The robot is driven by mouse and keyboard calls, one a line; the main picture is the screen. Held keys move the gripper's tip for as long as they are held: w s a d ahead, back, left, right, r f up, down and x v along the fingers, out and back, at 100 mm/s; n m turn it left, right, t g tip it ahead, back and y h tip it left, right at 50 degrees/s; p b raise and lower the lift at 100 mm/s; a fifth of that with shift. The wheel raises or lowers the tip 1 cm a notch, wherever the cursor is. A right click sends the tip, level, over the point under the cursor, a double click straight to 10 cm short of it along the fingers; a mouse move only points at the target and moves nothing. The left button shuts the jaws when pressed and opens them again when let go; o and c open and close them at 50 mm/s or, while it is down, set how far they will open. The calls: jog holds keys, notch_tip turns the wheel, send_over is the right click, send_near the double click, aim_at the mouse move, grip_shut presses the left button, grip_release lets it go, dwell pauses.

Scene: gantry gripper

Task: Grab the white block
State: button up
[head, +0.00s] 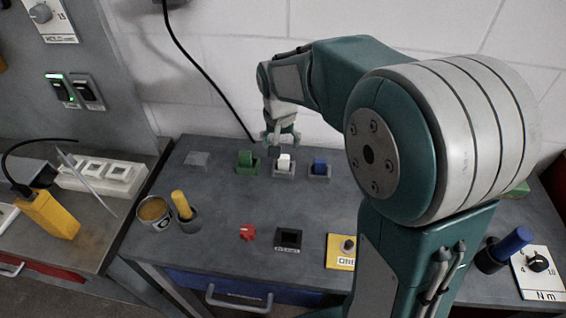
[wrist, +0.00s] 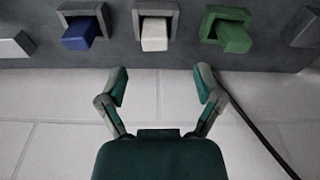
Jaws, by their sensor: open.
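The white block (head: 284,161) sits in a grey holder (head: 284,173) at the back of the grey table, between the green and the blue block. In the wrist view the white block (wrist: 154,35) stands in the middle holder, near the top of the picture. My gripper (head: 281,140) hangs above and behind the row of blocks in the head view, close to the white block. In the wrist view my gripper (wrist: 162,82) is open with nothing between its fingers. Its fingertips are apart from the white block.
The green block (head: 245,159) and blue block (head: 320,165) stand close on either side. A red knob (head: 248,232), a black square socket (head: 288,238) and a yellow box (head: 341,251) lie nearer the front. A white wall and black cable (head: 207,78) are behind.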

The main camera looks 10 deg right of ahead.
aim_at(283, 157)
jog(key=f, duration=0.4)
jog(key=w+d+f, duration=0.1)
jog(key=f, duration=0.2)
jog(key=shift+a, duration=0.1)
jog(key=shift+c, duration=0.3)
grip_shut()
